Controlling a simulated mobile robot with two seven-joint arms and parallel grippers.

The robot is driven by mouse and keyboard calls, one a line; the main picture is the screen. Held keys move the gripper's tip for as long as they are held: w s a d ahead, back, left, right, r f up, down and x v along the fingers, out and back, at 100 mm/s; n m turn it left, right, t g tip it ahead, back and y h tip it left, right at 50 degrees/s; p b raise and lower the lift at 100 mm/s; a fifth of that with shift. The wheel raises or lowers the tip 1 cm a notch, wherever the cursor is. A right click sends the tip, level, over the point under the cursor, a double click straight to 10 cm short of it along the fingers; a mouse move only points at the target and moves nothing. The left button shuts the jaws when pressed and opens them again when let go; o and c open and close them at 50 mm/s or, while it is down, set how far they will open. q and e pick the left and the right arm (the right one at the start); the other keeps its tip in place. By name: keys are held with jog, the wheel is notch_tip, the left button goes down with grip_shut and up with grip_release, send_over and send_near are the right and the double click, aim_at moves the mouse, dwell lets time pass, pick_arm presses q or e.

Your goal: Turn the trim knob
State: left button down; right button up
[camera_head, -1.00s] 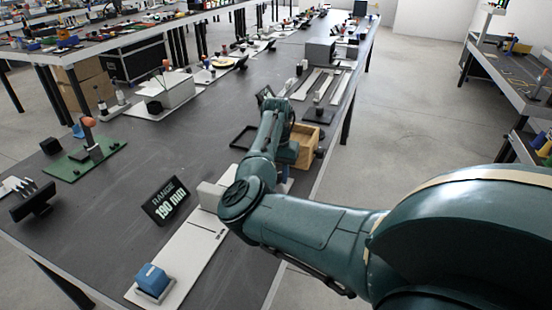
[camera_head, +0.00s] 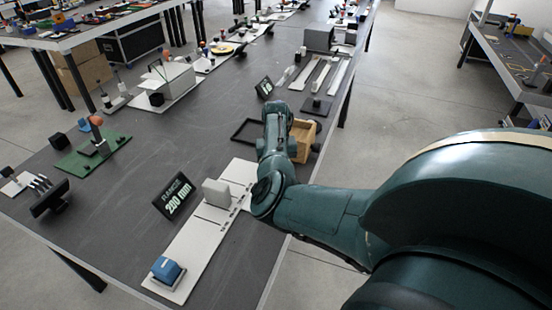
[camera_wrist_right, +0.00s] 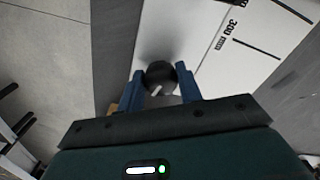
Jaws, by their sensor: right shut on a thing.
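The trim knob is likely the dark round knob (camera_wrist_right: 160,76) with a white pointer mark in the right wrist view. It sits by the white board's edge. My right gripper (camera_wrist_right: 166,84) is shut on it, one blue finger on each side. In the head view my right arm hides the fingers and knob. A black display (camera_head: 173,195) reads RANGE 200 mm. Beside it a long white board (camera_head: 200,243) carries a grey block (camera_head: 216,192) and a blue device (camera_head: 167,270) at its near end. My left gripper is in neither view.
A wooden box (camera_head: 303,140) stands just beyond my right arm. A black frame (camera_head: 247,131) lies left of it. A green board with an orange-topped lever (camera_head: 97,122) is at the left.

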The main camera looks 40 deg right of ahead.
jog(key=o, duration=1)
notch_tip(320, 180, up, 13)
jog(key=shift+r, duration=0.15)
dwell(0.5)
